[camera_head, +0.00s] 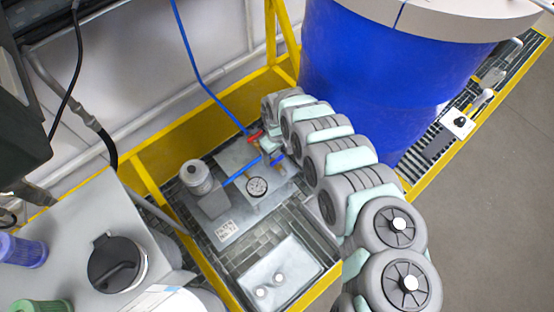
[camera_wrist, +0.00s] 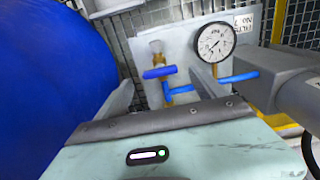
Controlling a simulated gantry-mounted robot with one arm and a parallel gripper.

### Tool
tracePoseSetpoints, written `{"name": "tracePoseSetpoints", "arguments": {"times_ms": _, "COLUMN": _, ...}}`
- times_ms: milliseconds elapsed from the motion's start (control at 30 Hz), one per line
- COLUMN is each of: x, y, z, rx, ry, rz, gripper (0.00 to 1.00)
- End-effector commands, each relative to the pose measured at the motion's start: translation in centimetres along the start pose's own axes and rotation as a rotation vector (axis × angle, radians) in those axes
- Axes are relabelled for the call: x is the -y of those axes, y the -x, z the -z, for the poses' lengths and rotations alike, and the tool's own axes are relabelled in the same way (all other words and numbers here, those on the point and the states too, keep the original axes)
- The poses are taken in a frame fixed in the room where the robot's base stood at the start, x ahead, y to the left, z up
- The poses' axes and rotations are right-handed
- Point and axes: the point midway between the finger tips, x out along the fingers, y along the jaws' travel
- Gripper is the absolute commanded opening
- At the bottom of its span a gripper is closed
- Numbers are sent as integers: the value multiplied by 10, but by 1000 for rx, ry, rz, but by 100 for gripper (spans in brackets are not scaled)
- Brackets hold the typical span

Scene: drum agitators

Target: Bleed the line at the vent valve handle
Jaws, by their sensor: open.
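A blue valve handle (camera_wrist: 159,72) lies crosswise on a brass fitting in front of a pale plate, seen in the wrist view. It shows small and partly hidden by my arm in the head view (camera_head: 278,159). My gripper (camera_wrist: 165,88) is open, one finger on each side of the blue handle in the picture. I see no clear contact. A red handle (camera_head: 256,136) is beside my wrist in the head view. No label tells which handle is the vent valve. A round gauge (camera_wrist: 214,42) is right of the blue handle, with a blue pipe (camera_wrist: 240,77) below it.
A large blue drum (camera_head: 350,80) stands close to my arm and fills the left of the wrist view (camera_wrist: 40,70). A grey cylindrical body (camera_wrist: 285,85) is close on the right. A yellow frame (camera_head: 150,185) surrounds the grating floor. A metal box (camera_head: 280,275) stands in front.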

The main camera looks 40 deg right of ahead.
Motion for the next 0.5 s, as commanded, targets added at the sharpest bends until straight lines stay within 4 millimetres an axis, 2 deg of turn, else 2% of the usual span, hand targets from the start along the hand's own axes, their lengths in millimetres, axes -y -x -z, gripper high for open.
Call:
{"name": "tracePoseSetpoints", "arguments": {"times_ms": 33, "x": 1, "y": -13, "z": 1, "rx": -2, "ry": 0, "rz": 1, "gripper": 80}}
{"name": "tracePoseSetpoints", "arguments": {"times_ms": 200, "x": 1, "y": -31, "z": 2, "rx": -5, "ry": 1, "rz": 0, "gripper": 80}}
{"name": "tracePoseSetpoints", "arguments": {"times_ms": 500, "x": -1, "y": -37, "z": 1, "rx": -2, "ry": 1, "rz": -2, "gripper": 80}}
